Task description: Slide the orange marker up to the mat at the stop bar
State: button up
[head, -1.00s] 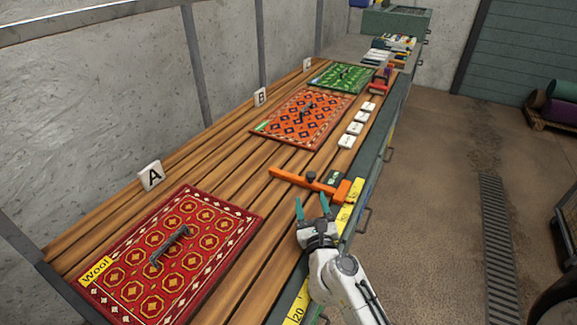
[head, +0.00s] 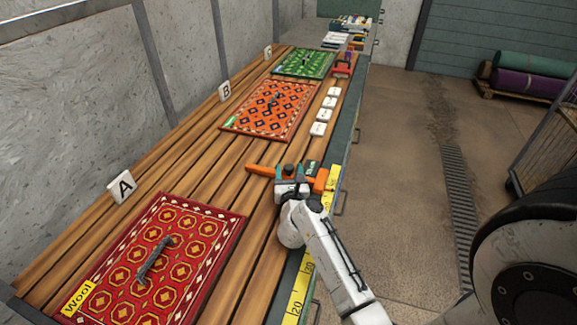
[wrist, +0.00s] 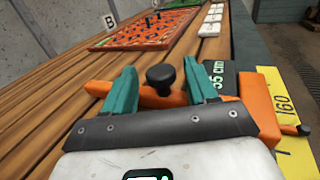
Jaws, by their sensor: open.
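The orange marker (head: 262,169) lies across the bench slats, between the red mat (head: 205,225) at A and the orange mat (head: 236,122) at B. In the wrist view the marker (wrist: 258,108) has a black knob (wrist: 160,76) and a dark label reading "35 cm". My gripper (head: 292,172) is at the marker, with its teal fingers apart. In the wrist view the fingers of my gripper (wrist: 160,72) stand on either side of the knob. I cannot tell whether they touch it. A green mat (head: 304,64) lies further back. I cannot clearly pick out the stop bar.
A yellow scale (head: 297,295) runs along the bench's right edge. Several white blocks (head: 318,129) stand in a row beside the orange mat. A red clamp-like item (head: 342,70) sits beside the green mat. Slats between marker and orange mat look clear.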

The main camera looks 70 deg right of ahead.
jog(key=shift+x, duration=1)
jog(key=c, duration=0.8)
jog(key=a, duration=0.5)
jog(key=s+a, duration=0.1)
jog(key=a, duration=0.4)
jog(key=a+b, duration=0.1)
jog(key=a, duration=0.5)
jog(key=shift+s, duration=0.2)
jog(key=o, duration=0.8)
